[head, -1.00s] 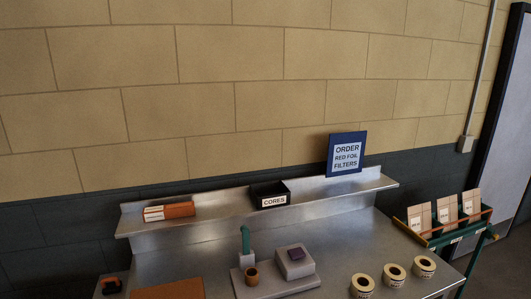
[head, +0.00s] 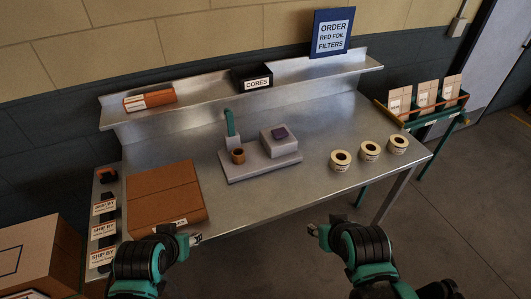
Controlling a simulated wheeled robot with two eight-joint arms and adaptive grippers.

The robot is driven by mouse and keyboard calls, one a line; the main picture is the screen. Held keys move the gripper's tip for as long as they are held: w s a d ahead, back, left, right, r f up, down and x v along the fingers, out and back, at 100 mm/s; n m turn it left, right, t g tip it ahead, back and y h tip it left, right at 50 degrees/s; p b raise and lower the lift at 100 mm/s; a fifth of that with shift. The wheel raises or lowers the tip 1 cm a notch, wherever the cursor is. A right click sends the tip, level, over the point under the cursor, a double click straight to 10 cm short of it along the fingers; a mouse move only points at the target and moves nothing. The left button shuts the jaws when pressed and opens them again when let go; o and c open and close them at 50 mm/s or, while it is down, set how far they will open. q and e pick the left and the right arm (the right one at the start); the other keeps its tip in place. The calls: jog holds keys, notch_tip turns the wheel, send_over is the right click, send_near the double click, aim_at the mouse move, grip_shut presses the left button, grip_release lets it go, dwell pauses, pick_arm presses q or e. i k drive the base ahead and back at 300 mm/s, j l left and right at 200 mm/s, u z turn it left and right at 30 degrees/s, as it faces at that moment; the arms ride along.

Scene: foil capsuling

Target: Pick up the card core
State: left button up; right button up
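A small brown cylinder (head: 238,156), which looks like a card core, stands upright on the left part of a grey fixture (head: 260,168) on the metal bench. A black box labelled CORES (head: 251,78) sits on the raised shelf behind; its contents cannot be made out. My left gripper (head: 194,239) is near the bench's front edge, by the front right corner of a brown carton. My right gripper (head: 316,236) is in front of the bench, over the floor in the picture. Both appear open and empty, well short of the brown cylinder.
Several label rolls (head: 341,160) lie to the right. The brown carton (head: 166,195) covers the bench's left part. A green rack (head: 425,117) holds paper packs. Bare bench lies before the fixture.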

aim_at(240, 159)
jog(key=i+j+z, duration=0.1)
jog(key=i+z, duration=0.25)
jog(key=i+j+z, duration=0.1)
jog(key=z, duration=0.25)
jog(key=i+j+z, duration=0.2)
jog(key=z, duration=0.15)
jog(key=j, duration=0.05)
